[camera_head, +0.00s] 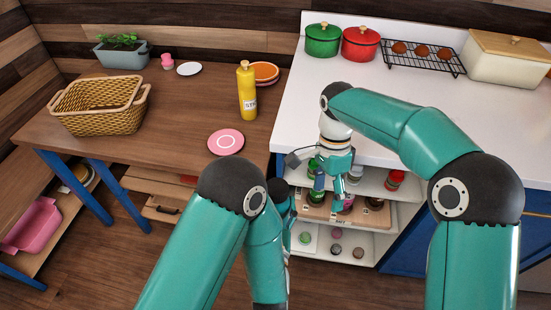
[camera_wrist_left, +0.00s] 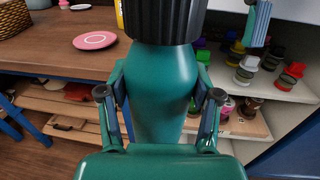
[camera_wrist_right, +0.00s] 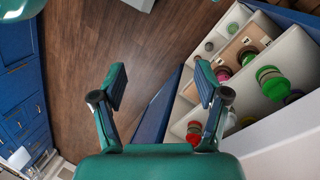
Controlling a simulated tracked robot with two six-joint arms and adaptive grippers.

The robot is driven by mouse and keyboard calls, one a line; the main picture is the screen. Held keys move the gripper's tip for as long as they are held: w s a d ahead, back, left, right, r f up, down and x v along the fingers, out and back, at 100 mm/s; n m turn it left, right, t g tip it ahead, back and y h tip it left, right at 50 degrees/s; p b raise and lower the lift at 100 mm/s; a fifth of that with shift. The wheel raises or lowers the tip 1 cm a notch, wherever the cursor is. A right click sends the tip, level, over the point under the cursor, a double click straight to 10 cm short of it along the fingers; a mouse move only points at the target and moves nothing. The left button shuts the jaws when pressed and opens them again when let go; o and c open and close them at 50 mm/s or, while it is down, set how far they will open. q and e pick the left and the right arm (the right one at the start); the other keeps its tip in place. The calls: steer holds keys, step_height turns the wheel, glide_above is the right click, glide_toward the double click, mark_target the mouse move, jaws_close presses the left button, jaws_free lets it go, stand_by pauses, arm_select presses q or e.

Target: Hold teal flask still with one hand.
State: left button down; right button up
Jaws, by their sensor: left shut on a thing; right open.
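The teal flask (camera_wrist_left: 160,95) with a ribbed black cap (camera_wrist_left: 165,18) fills the middle of the left wrist view. My left gripper (camera_wrist_left: 162,90) is shut on it, one finger on each side of its body. In the head view my left forearm largely hides that gripper and the flask. My right gripper (camera_head: 330,185) is open and empty in front of the shelves under the white counter. In the right wrist view the right gripper (camera_wrist_right: 160,86) has nothing between its fingers. One of its fingers shows at the upper right of the left wrist view.
Shelves (camera_head: 370,185) with several jars stand just beyond the right gripper. A wooden table (camera_head: 185,105) at the left bears a yellow bottle (camera_head: 247,92), a pink plate (camera_head: 226,142) and a wicker basket (camera_head: 98,105). Pots (camera_head: 361,44) stand on the white counter (camera_head: 300,110).

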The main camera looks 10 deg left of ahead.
steer(key=a+r+n+t, duration=0.1)
steer(key=a+r, duration=0.2)
steer(key=a, duration=0.1)
steer(key=a+r+t, duration=0.1)
steer(key=a+r, duration=0.2)
steer(key=r, duration=0.1)
steer(key=s+a+r+n+t, duration=0.1)
steer(key=a+r, duration=0.3)
steer(key=shift+a+n, duration=0.3)
steer(key=shift+a, duration=0.05)
steer(key=shift+s+a+f, duration=0.1)
steer(key=shift+a+f, duration=0.05)
steer(key=shift+f, duration=3.85)
